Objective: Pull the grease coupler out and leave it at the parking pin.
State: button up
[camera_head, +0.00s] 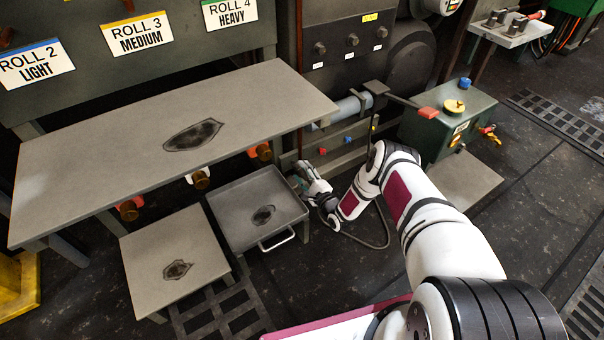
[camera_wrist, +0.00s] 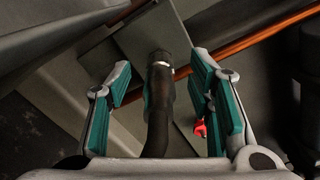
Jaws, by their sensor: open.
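My gripper (camera_head: 297,176) reaches low beside the grey tray in the head view. In the wrist view my gripper (camera_wrist: 162,75) is open, with one teal-padded finger on each side of a black cylindrical coupler (camera_wrist: 160,88). The coupler has a bright metal collar at its far end, against a grey block (camera_wrist: 128,42). A black hose (camera_wrist: 155,138) runs from it back toward my palm. Gaps show between the coupler and both fingers. In the head view the arm and gripper hide the coupler. I cannot identify the parking pin in either view.
A copper-coloured pipe (camera_wrist: 235,48) crosses behind the coupler, and a small red part (camera_wrist: 200,129) shows by the right finger. The grey tray (camera_head: 223,232) and the long table (camera_head: 100,172) are left of my gripper. A dark cable (camera_head: 372,246) loops below my arm.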

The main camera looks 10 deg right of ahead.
aim_at(308, 180)
jog(key=shift+o, duration=0.4)
jog(key=shift+s, duration=0.1)
jog(key=shift+p+v, duration=0.85)
jog(key=shift+v, duration=2.55)
jog(key=shift+s, duration=0.1)
